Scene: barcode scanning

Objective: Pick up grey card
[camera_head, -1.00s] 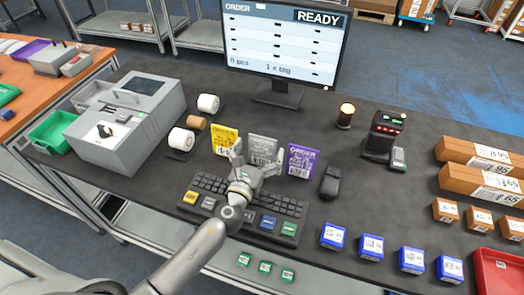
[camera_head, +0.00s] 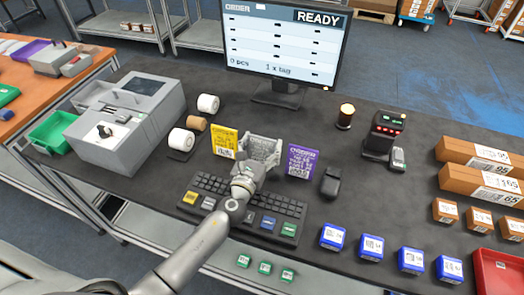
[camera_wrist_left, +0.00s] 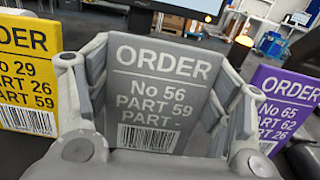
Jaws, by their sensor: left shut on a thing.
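The grey card (camera_wrist_left: 152,85) stands upright in the middle of the left wrist view, with "ORDER", part lines and a barcode on its face. My left gripper (camera_head: 262,152) is shut on it, one finger at each side edge. In the head view the grey card (camera_head: 262,146) shows between the fingers, partly hidden by them. The yellow card (camera_head: 224,142) stands to its left and the purple card (camera_head: 301,161) to its right. My right gripper is not in view.
A keyboard (camera_head: 285,203) lies below my left gripper. The monitor (camera_head: 281,45) stands behind the cards. A black mouse (camera_head: 331,182) lies right of the purple card. Several blue boxes (camera_head: 371,247) line the front right. A scanner stand (camera_head: 381,140) stands at the right.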

